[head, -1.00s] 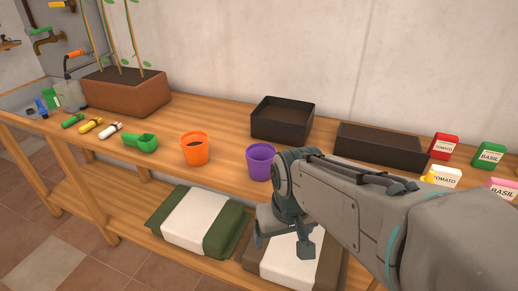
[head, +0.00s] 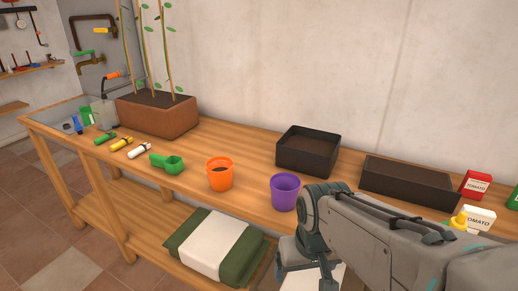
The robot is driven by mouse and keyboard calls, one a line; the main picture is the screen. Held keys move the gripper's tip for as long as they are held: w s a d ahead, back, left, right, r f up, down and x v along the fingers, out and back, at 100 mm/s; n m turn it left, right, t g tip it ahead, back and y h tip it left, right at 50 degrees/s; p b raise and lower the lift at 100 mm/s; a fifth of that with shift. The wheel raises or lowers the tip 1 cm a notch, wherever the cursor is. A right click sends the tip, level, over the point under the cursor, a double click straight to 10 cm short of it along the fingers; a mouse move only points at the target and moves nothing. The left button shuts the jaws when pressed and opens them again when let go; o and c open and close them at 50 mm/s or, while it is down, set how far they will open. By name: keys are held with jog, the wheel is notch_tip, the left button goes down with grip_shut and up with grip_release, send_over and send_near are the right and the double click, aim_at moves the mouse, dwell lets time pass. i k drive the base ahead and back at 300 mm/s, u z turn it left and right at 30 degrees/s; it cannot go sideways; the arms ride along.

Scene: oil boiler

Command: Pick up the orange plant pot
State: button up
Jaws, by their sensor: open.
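My gripper (head: 305,280) is at the lower right, in front of the bench edge and lower than the bench top. It points down and is apart from the orange pot. Its fingertips are partly cut off or hidden at the bottom of the picture. It is open and nothing shows in it.
A green scoop (head: 168,164) lies left of the orange pot. Black trays (head: 307,151) stand behind and right. A terracotta planter (head: 160,116) with tall stems is at the back left. A green-and-white sack (head: 214,246) lies on the lower shelf. Seed packets (head: 475,184) are at the right.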

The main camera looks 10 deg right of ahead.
aim_at(219, 169)
jog(key=k, duration=0.5)
jog(key=u, duration=1.9)
jog(key=i, duration=1.3)
jog(key=z, duration=2.5)
